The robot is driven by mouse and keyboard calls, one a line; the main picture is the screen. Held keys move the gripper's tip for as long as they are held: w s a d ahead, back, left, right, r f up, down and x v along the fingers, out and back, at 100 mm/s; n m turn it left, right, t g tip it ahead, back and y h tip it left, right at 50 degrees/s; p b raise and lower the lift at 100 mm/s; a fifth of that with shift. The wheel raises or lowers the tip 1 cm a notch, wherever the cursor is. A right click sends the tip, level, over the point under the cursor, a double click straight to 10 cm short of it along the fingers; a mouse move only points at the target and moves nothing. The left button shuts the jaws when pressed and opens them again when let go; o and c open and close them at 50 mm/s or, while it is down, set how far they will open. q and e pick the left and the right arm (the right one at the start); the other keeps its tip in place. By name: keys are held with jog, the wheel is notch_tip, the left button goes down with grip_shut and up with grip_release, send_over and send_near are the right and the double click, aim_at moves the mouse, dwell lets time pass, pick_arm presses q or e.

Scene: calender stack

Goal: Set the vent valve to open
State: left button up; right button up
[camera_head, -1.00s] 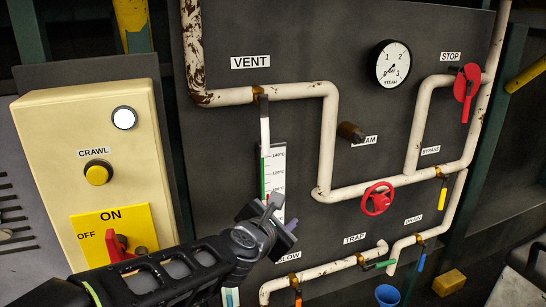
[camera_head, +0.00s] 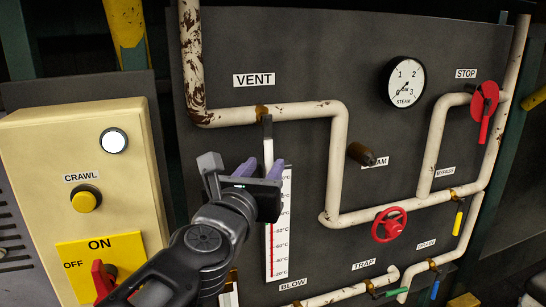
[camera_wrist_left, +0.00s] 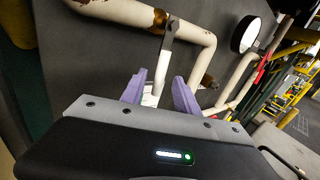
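The vent valve has a brass body (camera_head: 262,111) on the rusty cream pipe below the VENT label (camera_head: 254,80). Its lever handle (camera_head: 268,145) hangs straight down, across the pipe's run; its lower end is hidden behind my gripper. The left wrist view also shows the brass body (camera_wrist_left: 159,22) and the handle (camera_wrist_left: 166,58). My left gripper (camera_head: 261,168) is in front of the handle's lower part. Its purple fingers are apart, and in the wrist view the handle's lower end appears between them (camera_wrist_left: 159,92). I cannot tell whether they touch it. My right gripper is not in view.
A thermometer (camera_head: 279,250) is on the panel just below my gripper. The cream control box (camera_head: 40,140) with a yellow button and red switch stands left. A red handwheel (camera_head: 389,225), steam gauge (camera_head: 404,83) and red stop lever (camera_head: 484,100) are to the right.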

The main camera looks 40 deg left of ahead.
pick_arm(q)
jog(key=b+x, duration=0.1)
jog(key=x, duration=0.5)
jog(key=shift+w, duration=0.3)
grip_shut()
jog(key=shift+f, duration=0.1)
dwell(1.1)
